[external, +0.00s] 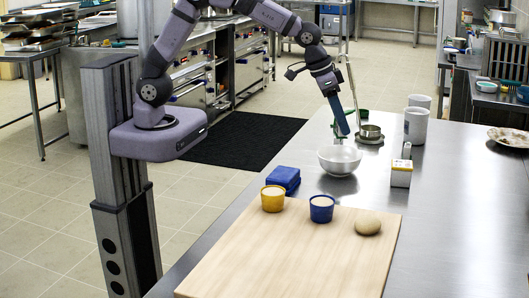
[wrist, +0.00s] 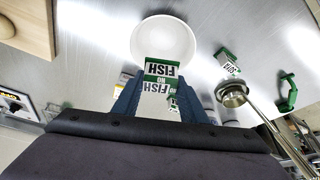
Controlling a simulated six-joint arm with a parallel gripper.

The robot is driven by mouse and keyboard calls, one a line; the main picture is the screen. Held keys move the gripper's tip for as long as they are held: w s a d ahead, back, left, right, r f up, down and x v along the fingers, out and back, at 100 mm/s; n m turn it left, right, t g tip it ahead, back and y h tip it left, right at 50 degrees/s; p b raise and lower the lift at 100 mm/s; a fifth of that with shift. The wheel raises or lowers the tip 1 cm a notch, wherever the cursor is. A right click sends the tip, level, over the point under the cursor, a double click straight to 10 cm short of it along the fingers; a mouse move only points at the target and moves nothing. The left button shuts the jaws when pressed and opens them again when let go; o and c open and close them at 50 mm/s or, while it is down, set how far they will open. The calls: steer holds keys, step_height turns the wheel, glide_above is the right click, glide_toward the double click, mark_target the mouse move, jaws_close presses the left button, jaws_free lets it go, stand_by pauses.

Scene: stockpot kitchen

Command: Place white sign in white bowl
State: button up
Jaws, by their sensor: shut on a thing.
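The white bowl (external: 339,160) stands on the steel counter just behind the wooden board. It also shows at the top of the wrist view (wrist: 163,25). My gripper (external: 343,132) points down, with its blue fingers above the counter near the bowl's back side. In the wrist view my gripper (wrist: 158,95) is shut on a small white sign (wrist: 161,69) with a green band and "FISH" lettering. The sign overlaps the bowl's near rim in that view; its height over the bowl is hard to tell. The sign is hidden or too small in the external view.
Another green-and-white sign (wrist: 228,61) and a metal ladle (wrist: 232,95) lie right of the bowl in the wrist view. The board (external: 290,250) holds a yellow cup (external: 272,200), a blue cup (external: 321,209) and a round bun (external: 368,223). White canisters (external: 415,125) stand at the back.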

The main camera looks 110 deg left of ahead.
mark_target(339, 150)
steer(key=shift+w+f+p, duration=0.15)
steer(key=shift+f+p, duration=1)
steer(key=shift+f, duration=3.8)
steer(key=shift+f, duration=0.15)
steer(key=o, duration=0.7)
steer(key=shift+f, duration=0.1)
steer(key=shift+o, duration=0.7)
steer(key=shift+r, duration=0.25)
steer(key=shift+d+r, duration=0.1)
steer(key=shift+r, duration=0.35)
steer(key=b+v, duration=0.2)
steer(key=v, duration=0.9)
